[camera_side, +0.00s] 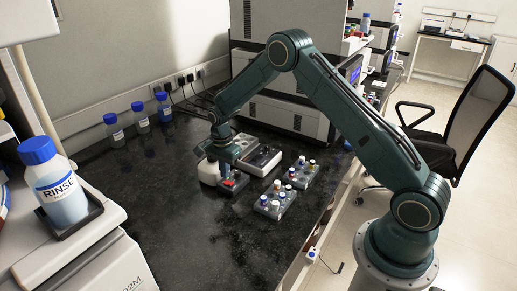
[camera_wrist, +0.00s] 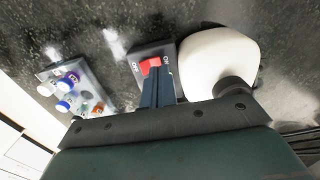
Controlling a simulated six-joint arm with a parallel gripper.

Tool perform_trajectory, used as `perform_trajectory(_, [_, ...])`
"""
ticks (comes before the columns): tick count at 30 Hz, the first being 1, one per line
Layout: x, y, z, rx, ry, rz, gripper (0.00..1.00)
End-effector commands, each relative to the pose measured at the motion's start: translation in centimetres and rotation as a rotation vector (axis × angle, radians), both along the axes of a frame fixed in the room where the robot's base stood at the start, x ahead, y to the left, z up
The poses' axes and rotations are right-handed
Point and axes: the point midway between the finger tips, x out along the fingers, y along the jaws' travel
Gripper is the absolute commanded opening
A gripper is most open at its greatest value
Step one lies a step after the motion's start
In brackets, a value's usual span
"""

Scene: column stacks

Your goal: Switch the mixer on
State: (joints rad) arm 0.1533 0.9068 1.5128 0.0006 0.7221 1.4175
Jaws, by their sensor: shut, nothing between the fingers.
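The mixer has a rounded white body (camera_wrist: 215,62), which also shows in the side view (camera_side: 208,174), partly hidden by my wrist. Beside it sits a dark switch box (camera_wrist: 148,50) with a red rocker switch (camera_wrist: 151,64). The box is marked OFF on the left and ON on the right in the wrist view. A small green spot shows near the ON side. My gripper (camera_wrist: 153,78) is shut and empty, its fingertips at the red switch; contact is not clear. In the side view my gripper (camera_side: 226,176) points down over the box, with some red (camera_side: 229,184) showing below it.
A rack of capped vials (camera_side: 272,204) stands close by, with another rack (camera_side: 303,174) behind it. A grey device (camera_side: 262,158) stands behind the mixer. Blue-capped bottles (camera_side: 140,118) line the back wall. The dark bench (camera_side: 160,215) is clear at the front left.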

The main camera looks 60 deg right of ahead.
Motion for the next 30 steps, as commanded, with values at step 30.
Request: perform_trajectory(30, [0.0,0.0,3.5,0.000,-0.002,0.002,0.00])
